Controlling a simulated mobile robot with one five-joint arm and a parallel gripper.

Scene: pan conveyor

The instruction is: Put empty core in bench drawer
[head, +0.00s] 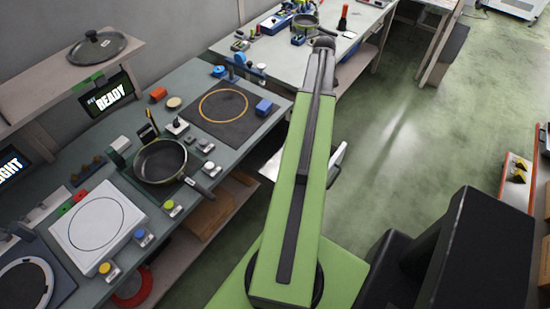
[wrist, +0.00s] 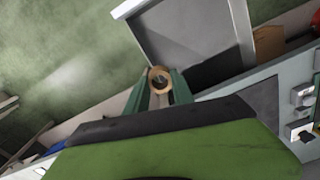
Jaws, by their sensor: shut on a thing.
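My gripper (wrist: 160,84) is shut on the empty core (wrist: 153,77), a short tan tube seen end-on with a dark hole. The core sits between the two green fingertips. The bench drawer (wrist: 190,35) is pulled open just beyond the core in the wrist view, with a grey floor and pale rim. It looks empty where it shows. In the head view the drawer (head: 338,158) sticks out from the bench, mostly covered by my arm. My gripper and the core are hidden in the head view. I cannot tell how high the core is above the drawer.
The bench (head: 205,82) holds a pan (head: 160,161), a dark mat (head: 218,125) with a yellow ring, a blue block (head: 264,107) and a white plate unit (head: 97,222). A second bench (head: 285,47) stands behind. Green floor to the right is open.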

